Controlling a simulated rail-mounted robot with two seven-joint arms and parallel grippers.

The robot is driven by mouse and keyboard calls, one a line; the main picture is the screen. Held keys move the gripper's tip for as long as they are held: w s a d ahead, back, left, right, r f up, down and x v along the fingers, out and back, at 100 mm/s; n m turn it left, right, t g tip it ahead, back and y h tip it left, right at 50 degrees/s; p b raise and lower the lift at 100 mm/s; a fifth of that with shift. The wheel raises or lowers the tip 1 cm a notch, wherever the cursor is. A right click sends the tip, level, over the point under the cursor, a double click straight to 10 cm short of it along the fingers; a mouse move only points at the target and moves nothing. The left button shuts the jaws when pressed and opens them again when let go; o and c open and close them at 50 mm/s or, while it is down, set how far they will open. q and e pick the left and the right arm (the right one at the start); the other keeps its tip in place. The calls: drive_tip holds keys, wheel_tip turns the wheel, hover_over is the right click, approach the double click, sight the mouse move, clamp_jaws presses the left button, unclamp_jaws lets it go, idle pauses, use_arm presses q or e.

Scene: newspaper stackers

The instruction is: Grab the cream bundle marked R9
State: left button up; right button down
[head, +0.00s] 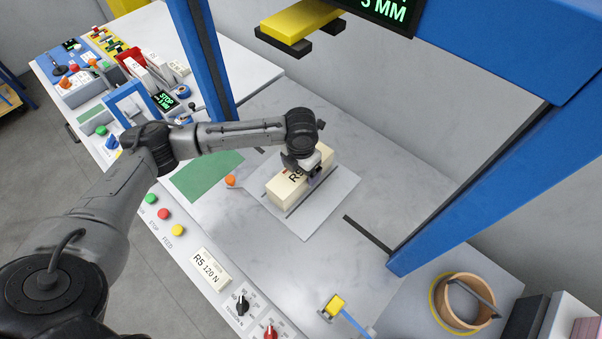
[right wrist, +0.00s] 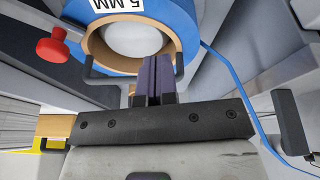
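The cream bundle (head: 282,189) lies on a light grey plate (head: 322,213) in the middle of the head view. A dark mark starting with R shows on its top; the rest of the mark is partly covered. My left gripper (head: 306,164) is right over the far end of the bundle, at its top. Its fingertips are partly hidden by the wrist and bundle, so I cannot tell if it has closed on it. My right gripper (right wrist: 153,80) shows in the right wrist view with its purple fingers close together and nothing visible between them.
A blue frame (head: 455,205) rises around the table, with a yellow block (head: 303,20) overhead. A control panel with buttons and a label reading R5 120 N (head: 211,268) runs along the front edge. A tan ring (head: 465,303) sits at lower right. Table right of the plate is mostly clear.

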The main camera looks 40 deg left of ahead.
use_arm(q)
drive_tip(key=c, duration=1.4)
use_arm(e)
drive_tip(key=shift+a, duration=0.1)
use_arm(q)
drive_tip(key=shift+r, duration=0.15)
use_arm(e)
drive_tip(key=shift+s, duration=0.1)
